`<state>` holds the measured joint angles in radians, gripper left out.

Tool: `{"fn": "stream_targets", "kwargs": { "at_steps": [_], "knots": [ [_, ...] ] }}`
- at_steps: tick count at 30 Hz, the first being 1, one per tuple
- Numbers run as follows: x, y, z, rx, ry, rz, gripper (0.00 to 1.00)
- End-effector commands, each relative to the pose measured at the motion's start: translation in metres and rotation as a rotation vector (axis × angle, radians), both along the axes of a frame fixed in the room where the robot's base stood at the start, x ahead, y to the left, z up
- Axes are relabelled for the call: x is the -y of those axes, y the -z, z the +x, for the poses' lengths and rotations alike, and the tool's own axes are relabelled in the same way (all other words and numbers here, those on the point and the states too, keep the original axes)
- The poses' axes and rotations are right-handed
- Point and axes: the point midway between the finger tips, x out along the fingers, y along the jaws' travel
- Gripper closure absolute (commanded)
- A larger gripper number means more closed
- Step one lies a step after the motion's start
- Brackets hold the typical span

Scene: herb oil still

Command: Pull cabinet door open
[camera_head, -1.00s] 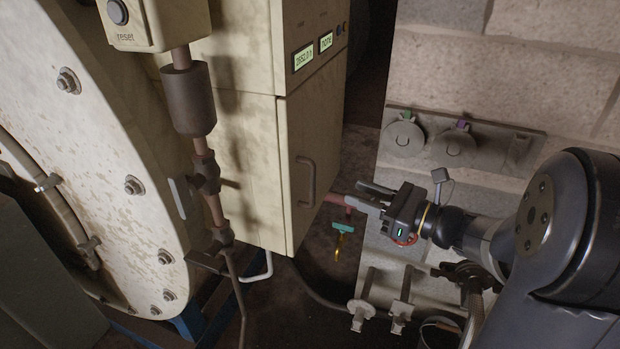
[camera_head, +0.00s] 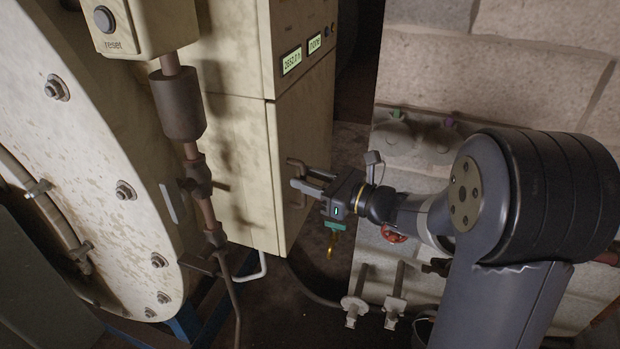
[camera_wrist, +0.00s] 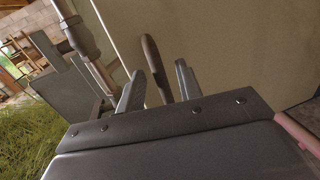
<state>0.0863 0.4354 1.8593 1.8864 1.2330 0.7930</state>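The cream cabinet door (camera_head: 305,122) is the lower front panel and looks shut. It also fills the upper right of the wrist view (camera_wrist: 235,50). Its brown bar handle (camera_head: 293,162) is partly hidden behind my fingers. My gripper (camera_head: 304,179) is at the handle, with its fingers apart. In the wrist view the handle (camera_wrist: 155,66) shows between the two spread fingers (camera_wrist: 158,88), closer to the left one. I cannot tell whether either finger touches it.
A pipe with valves (camera_head: 203,183) and a large round cream vessel (camera_head: 95,165) stand left of the cabinet. A red valve wheel (camera_head: 393,234) sits below my arm. A yellow item with a green top (camera_head: 332,245) hangs below my gripper. The stone wall (camera_head: 440,60) is at right.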

Motion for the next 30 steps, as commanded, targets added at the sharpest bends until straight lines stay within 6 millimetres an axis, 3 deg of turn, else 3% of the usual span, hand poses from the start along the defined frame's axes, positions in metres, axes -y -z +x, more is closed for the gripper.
{"fn": "stream_targets", "kwargs": {
  "at_steps": [2, 14, 30],
  "knots": [
    [0.0002, 0.0000, 0.0000, 0.000, 0.000, 0.000, 0.68],
    [0.0005, -0.0001, -0.0002, 0.000, 0.000, 0.000, 1.00],
    [0.0048, -0.0004, 0.0002, 0.000, -0.004, 0.000, 1.00]
  ]
}}
